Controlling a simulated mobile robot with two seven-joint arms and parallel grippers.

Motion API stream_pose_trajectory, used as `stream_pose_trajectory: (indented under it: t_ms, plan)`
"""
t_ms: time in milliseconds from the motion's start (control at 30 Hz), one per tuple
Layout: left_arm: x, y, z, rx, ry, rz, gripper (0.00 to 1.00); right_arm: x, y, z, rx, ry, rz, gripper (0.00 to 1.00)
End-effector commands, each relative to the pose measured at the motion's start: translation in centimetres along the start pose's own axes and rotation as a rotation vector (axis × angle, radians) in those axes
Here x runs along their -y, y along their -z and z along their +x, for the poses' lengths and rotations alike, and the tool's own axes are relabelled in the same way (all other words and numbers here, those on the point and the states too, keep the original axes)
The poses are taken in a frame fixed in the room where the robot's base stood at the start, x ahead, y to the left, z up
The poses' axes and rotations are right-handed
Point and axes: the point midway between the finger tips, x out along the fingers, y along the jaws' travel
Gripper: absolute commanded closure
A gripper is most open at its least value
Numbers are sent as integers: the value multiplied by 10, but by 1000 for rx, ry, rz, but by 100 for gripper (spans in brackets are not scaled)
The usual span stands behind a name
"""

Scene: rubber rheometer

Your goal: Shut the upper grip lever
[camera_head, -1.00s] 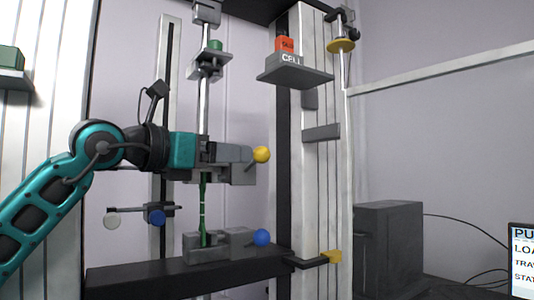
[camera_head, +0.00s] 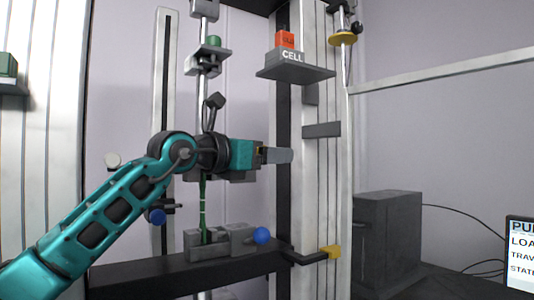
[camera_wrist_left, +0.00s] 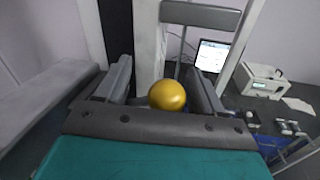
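The upper grip (camera_head: 240,176) is mostly hidden behind my left gripper in the head view. Its lever ends in a yellow ball (camera_wrist_left: 167,95), which lies between my left gripper's fingers in the left wrist view. My left gripper (camera_head: 276,155) reaches in from the left at the height of the upper grip. Its fingers (camera_wrist_left: 162,90) are apart, with a clear gap between the left finger and the ball. I cannot tell whether the right finger touches the ball. My right gripper is in neither view.
A green strip (camera_head: 203,205) runs down to the lower grip (camera_head: 207,243), whose lever has a blue ball (camera_head: 262,235). A white knob (camera_head: 113,160) and a blue knob (camera_head: 156,216) stand to the left.

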Motion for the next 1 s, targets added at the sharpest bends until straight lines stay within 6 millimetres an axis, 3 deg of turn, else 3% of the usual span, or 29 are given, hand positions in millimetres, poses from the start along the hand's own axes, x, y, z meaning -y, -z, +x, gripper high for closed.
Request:
stream_pose_trajectory:
  t_ms: [67,700,1000]
  plan:
    - [0,0,0,0,0,0,40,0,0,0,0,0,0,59]
    - [0,2,0,-4,2,-6,100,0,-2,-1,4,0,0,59]
    - [2,5,0,-3,3,7,100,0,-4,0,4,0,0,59]
